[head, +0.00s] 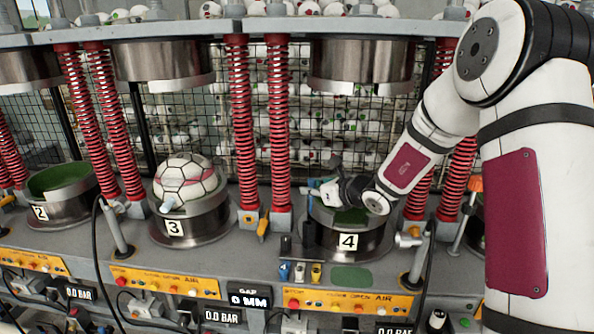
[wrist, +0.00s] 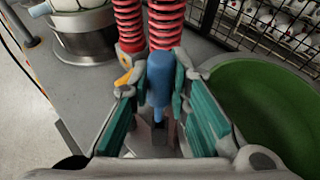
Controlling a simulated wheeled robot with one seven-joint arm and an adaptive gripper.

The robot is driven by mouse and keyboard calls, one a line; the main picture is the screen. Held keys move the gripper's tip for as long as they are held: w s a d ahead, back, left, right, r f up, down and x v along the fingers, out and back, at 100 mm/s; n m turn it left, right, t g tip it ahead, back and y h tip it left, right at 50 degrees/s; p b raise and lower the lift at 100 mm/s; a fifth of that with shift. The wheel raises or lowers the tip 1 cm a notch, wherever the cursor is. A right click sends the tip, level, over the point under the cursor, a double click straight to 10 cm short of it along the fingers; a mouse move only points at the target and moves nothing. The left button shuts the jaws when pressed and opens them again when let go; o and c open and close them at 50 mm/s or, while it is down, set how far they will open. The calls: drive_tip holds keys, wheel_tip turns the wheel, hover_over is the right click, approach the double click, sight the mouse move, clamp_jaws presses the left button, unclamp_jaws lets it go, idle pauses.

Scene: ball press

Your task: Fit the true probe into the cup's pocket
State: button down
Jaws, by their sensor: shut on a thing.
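My gripper (head: 330,190) is over the left part of cup 4 (head: 322,235) in the head view. In the wrist view my gripper (wrist: 160,100) has its teal fingers closed around a blue probe (wrist: 158,78). The green inside of cup 4 (wrist: 262,85) lies to the right of the fingers in the wrist view.
Red spring columns (head: 281,130) stand close behind and left of the gripper. An upper press head (head: 358,68) hangs above cup 4. Cup 3 (head: 190,222) holds a ball (head: 187,180) with a pale nozzle piece (head: 168,204). A green pad (head: 351,278) lies in front.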

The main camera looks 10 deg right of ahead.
sight(310, 197)
drive_tip(key=shift+w+r, duration=0.25)
drive_tip(key=shift+r, duration=0.2)
drive_tip(key=shift+w+a, duration=0.1)
drive_tip(key=shift+w, duration=0.2)
drive_tip(key=shift+f+b, duration=0.6)
drive_tip(key=shift+f, duration=1.4)
drive_tip(key=shift+f, duration=0.15)
drive_tip(key=shift+f+b, duration=0.3)
drive_tip(key=shift+f, duration=0.35)
drive_tip(key=shift+f, duration=0.2)
drive_tip(key=shift+f, duration=0.55)
